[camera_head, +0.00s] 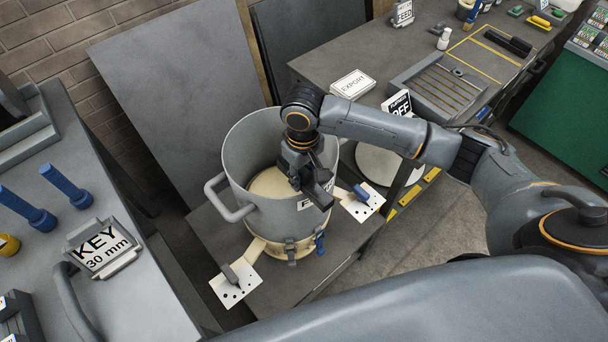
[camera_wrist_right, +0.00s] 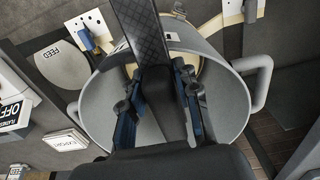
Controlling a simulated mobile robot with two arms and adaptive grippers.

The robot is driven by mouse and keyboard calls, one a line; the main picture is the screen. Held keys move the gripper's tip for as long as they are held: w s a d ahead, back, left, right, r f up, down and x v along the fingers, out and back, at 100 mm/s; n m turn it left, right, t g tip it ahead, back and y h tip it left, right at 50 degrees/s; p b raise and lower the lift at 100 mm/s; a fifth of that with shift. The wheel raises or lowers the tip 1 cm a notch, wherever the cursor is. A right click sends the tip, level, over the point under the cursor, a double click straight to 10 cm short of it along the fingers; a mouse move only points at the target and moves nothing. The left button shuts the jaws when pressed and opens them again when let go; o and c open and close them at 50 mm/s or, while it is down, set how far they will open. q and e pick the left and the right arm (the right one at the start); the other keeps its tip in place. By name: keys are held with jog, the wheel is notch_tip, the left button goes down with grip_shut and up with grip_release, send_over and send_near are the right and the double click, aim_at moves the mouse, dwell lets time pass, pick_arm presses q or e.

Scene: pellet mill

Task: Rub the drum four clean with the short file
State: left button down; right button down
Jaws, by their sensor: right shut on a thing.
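A grey open drum (camera_head: 238,200) with side handles stands at the centre of the head view, a pale surface inside its bottom. A white label on its front is partly hidden, so I cannot read the drum's name. My right gripper (camera_head: 308,174) is over the drum's front right rim, pointing down. In the wrist view the right gripper (camera_wrist_right: 163,88) is shut on a dark file (camera_wrist_right: 138,28) with a cross-hatched face. Drum wall (camera_wrist_right: 105,100) shows on both sides of the gripper; whether the file touches it I cannot tell. My left gripper is not in view.
White perforated plates (camera_head: 236,284) stick out by the drum's base. A bench on the left holds blue-handled tools (camera_head: 66,186) and a KEY 30 mm sign (camera_head: 101,248). A right bench holds an EXPORT sign (camera_head: 353,84) and a slotted tray (camera_head: 444,92).

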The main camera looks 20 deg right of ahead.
aim_at(316, 188)
jog(key=shift+s+d, duration=0.25)
jog(key=shift+s, duration=0.4)
jog(key=shift+s+d, duration=0.25)
jog(key=shift+s, duration=0.35)
jog(key=shift+s+d, duration=0.25)
jog(key=shift+s, duration=0.4)
jog(key=shift+w, duration=0.1)
jog(key=shift+w+d, duration=0.3)
jog(key=shift+d, duration=0.6)
jog(key=shift+w+a, duration=0.25)
jog(key=shift+w, duration=0.35)
jog(key=shift+w+a, duration=0.25)
jog(key=shift+w, duration=0.4)
jog(key=shift+w+a, duration=0.25)
jog(key=shift+w, duration=0.35)
